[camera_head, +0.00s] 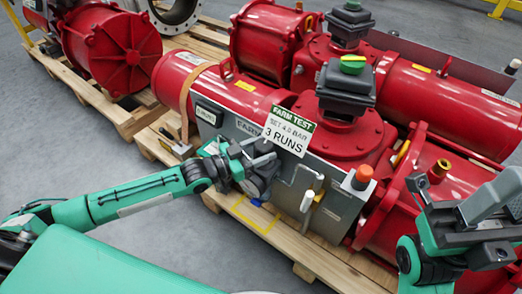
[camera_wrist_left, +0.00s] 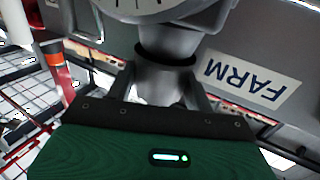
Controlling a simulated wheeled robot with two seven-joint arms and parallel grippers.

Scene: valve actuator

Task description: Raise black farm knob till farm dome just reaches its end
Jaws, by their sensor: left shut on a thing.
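My left gripper (camera_head: 264,172) is at the front of the grey panel, below the hanging sign. In the left wrist view its two fingers (camera_wrist_left: 166,94) are shut around the dark grey-black farm knob (camera_wrist_left: 164,80), under a round gauge (camera_wrist_left: 150,10). The knob is largely hidden by the gripper in the head view. A FARM label (camera_wrist_left: 250,78) shows upside down beside the knob. The farm dome (camera_head: 353,64), green with a yellow edge, tops the dark box on the nearest red actuator. My right gripper (camera_head: 490,212) is at the right edge, partly cut off, its fingers unclear.
A sign (camera_head: 289,130) reads FARM TEST, SET 4.0 BAR, 3 RUNS. A white-handled lever (camera_head: 307,200) and an orange-topped fitting (camera_head: 361,177) stand right of my left gripper. Red actuators lie on wooden pallets (camera_head: 262,222). Open grey floor lies at left.

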